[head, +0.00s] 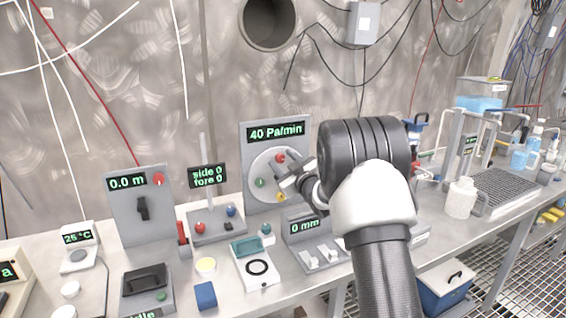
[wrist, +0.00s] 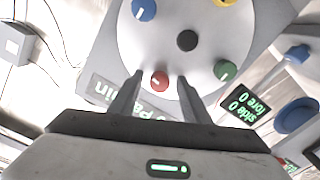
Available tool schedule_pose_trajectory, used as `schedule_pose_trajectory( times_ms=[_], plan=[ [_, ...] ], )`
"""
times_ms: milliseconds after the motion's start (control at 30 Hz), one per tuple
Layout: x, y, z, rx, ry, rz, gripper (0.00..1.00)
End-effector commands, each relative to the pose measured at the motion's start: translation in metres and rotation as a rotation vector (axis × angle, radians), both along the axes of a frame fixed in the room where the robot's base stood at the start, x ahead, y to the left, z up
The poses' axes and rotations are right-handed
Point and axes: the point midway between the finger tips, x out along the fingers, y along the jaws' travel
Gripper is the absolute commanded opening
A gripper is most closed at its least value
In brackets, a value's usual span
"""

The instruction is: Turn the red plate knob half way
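The red plate knob (head: 280,158) sits at the top of a round pale plate (head: 264,168) on an upright grey panel whose display reads "40 Pa/min". In the wrist view, the red knob (wrist: 159,80) has a white pointer mark and appears between my fingertips. My gripper (head: 284,174) is in front of the plate, and the wrist view shows its two fingers (wrist: 160,76) apart. I cannot tell whether they touch the knob. The green knob (wrist: 224,71), blue knob (wrist: 144,9), yellow knob (wrist: 224,2) and dark centre (wrist: 187,40) also show on the plate.
Left of the panel stand a "side 0 fore 0" display (head: 208,175) and a "0.0 m" panel (head: 127,212). A "0 mm" device (head: 303,227) stands close below my gripper. Several small devices crowd the bench front. A white bottle (head: 461,198) stands at the right.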

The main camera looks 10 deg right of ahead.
Motion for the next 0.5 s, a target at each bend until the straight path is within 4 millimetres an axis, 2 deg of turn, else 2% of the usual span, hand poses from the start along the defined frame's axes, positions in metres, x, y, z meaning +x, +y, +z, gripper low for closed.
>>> schedule_pose_trajectory(
  times_ms=[333, 500],
  plan=[
    [-0.004, -0.002, 0.0, -0.001, -0.001, -0.001, 0.43],
    [-0.027, -0.008, 0.001, 0.001, 0.002, -0.002, 0.43]
  ],
)
